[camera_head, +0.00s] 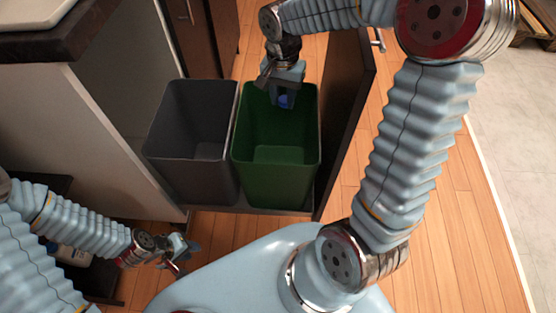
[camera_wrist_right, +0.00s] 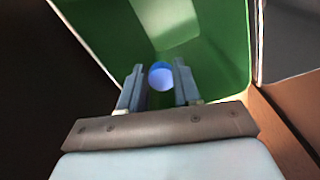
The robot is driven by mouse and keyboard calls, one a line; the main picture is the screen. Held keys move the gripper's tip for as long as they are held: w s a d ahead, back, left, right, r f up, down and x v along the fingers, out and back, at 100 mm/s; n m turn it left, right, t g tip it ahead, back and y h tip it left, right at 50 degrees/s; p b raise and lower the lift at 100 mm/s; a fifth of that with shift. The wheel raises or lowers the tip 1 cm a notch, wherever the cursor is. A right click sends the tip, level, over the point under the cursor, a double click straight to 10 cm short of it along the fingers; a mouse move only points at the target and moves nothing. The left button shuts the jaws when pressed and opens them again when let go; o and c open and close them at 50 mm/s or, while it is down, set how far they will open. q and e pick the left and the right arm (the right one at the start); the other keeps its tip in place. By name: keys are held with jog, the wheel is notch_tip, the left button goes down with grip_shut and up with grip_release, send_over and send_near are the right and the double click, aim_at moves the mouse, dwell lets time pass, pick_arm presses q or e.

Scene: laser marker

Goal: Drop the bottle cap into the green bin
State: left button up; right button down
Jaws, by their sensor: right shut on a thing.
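The bottle cap (camera_wrist_right: 160,78) is small, round and blue with a paler face. In the right wrist view it sits between the fingertips of my right gripper (camera_wrist_right: 159,88), which is shut on it. In the head view the cap (camera_head: 284,101) shows as a blue spot at the tips of my right gripper (camera_head: 286,99). The green bin (camera_head: 275,180) is open and looks empty; its wall also fills the back of the right wrist view (camera_wrist_right: 215,50). My right gripper is over the bin's far part. My left gripper (camera_head: 190,250) is at the lower left, empty; its finger gap is unclear.
A grey bin (camera_head: 190,175) stands directly left of the green bin, in the same pull-out drawer. The dark drawer front (camera_head: 345,120) rises close on the right. A white cabinet side (camera_head: 90,130) is at the left. Wooden floor (camera_head: 440,220) lies open to the right.

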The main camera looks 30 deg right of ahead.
jog(key=c, duration=0.7)
grip_release()
jog(key=shift+r, duration=0.1)
notch_tip(320, 180, up, 14)
jog(key=shift+w+f+p, duration=0.1)
jog(key=shift+p, duration=0.5)
